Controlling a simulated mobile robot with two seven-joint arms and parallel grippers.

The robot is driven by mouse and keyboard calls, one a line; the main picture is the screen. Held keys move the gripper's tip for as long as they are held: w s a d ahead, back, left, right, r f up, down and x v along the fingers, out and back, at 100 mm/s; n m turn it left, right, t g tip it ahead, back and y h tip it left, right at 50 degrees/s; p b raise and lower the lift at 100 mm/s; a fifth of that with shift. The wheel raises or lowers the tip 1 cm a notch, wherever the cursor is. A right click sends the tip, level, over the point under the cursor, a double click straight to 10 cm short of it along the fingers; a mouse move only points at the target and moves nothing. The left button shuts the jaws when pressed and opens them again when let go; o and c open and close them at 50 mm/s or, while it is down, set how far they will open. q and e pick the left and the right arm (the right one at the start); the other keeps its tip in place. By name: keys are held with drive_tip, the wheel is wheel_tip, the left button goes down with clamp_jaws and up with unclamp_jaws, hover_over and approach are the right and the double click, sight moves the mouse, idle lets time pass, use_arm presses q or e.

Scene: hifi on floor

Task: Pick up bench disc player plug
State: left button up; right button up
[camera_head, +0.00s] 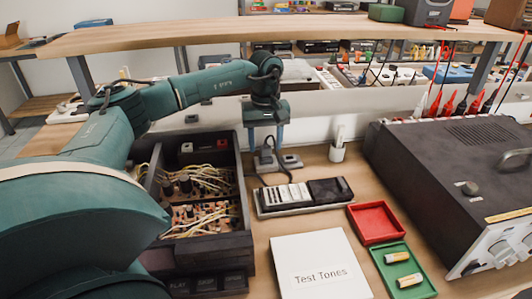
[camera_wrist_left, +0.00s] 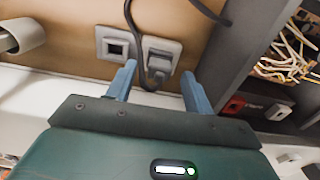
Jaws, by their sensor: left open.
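The bench disc player plug (camera_head: 266,157) is a small dark-grey plug with a black cable at the back of the bench. In the left wrist view the plug (camera_wrist_left: 159,66) sits at the right-hand of two grey socket plates, and its cable loops beside it. My left gripper (camera_head: 266,147) points down above the plug from the back. In the wrist view its two blue fingers (camera_wrist_left: 158,71) are open and spread to either side of the plug; contact is not visible. The open-topped disc player (camera_head: 245,205), full of wires, stands left of the plug. My right gripper is not in view.
An empty socket plate (camera_head: 291,161) is right of the plug. A remote and its tray (camera_head: 305,197) lie in front. Red (camera_head: 375,222) and green (camera_head: 433,291) trays, a Test Tones booklet (camera_head: 318,265) and a large black unit (camera_head: 440,170) fill the right side. A shelf (camera_head: 270,32) spans above.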

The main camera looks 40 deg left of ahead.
use_arm(q)
wheel_tip(320, 180, down, 2)
drive_tip(key=shift+f, duration=0.1)
drive_tip(key=c, duration=1)
